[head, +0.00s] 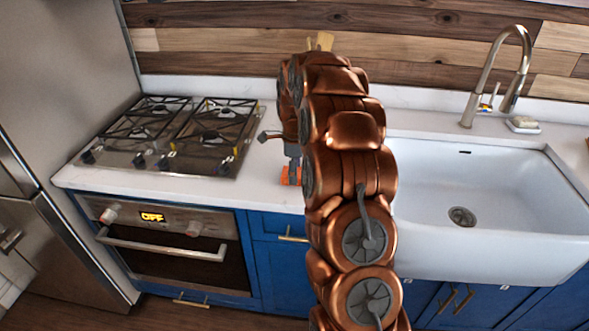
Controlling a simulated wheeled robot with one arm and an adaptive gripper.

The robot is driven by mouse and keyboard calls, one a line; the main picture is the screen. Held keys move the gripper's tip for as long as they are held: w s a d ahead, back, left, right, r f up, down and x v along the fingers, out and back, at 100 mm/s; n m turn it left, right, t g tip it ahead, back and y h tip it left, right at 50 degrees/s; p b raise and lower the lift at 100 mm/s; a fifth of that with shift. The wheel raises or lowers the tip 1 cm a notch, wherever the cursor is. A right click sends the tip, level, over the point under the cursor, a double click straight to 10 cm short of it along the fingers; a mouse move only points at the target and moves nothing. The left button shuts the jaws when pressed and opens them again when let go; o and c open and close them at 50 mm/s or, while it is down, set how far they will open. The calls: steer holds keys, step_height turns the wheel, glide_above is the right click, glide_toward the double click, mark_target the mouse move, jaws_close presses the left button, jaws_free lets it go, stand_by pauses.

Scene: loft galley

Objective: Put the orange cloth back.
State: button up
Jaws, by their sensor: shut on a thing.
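The orange cloth (287,179) shows as a small orange patch at the white counter, between the stove and the sink. My gripper (293,166) points down and is shut on the cloth. My copper arm hides the right part of the gripper and perhaps some of the cloth. I cannot tell whether the cloth touches the counter.
A gas stove (180,135) lies left of the gripper, with an oven (170,245) below it. A white sink (480,250) with a faucet (497,75) is on the right. A soap dish (524,125) stands behind the sink. Counter (245,185) left of the cloth is clear.

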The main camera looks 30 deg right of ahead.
steer(key=shift+f, duration=0.1)
steer(key=o, duration=1.5)
steer(key=shift+c, duration=0.2)
steer(key=shift+r+b, duration=1.65)
steer(key=shift+r, duration=4.45)
steer(key=s+a+r+n, duration=0.2)
steer(key=s+a+n, duration=0.65)
steer(key=a, duration=0.25)
steer(key=s+a+f+n, duration=0.2)
steer(key=s+a+n, duration=0.2)
steer(key=s, duration=0.6)
steer(key=s+a+f+n+g, duration=0.1)
steer(key=s+a+f+n, duration=0.2)
steer(key=s+n, duration=0.4)
steer(key=s+a+f+n, duration=0.2)
steer(key=s+a+n, duration=0.3)
steer(key=s, duration=0.8)
steer(key=shift+a+f+n+g, duration=0.25)
steer(key=shift+n+g, duration=0.15)
steer(key=shift+n, duration=0.45)
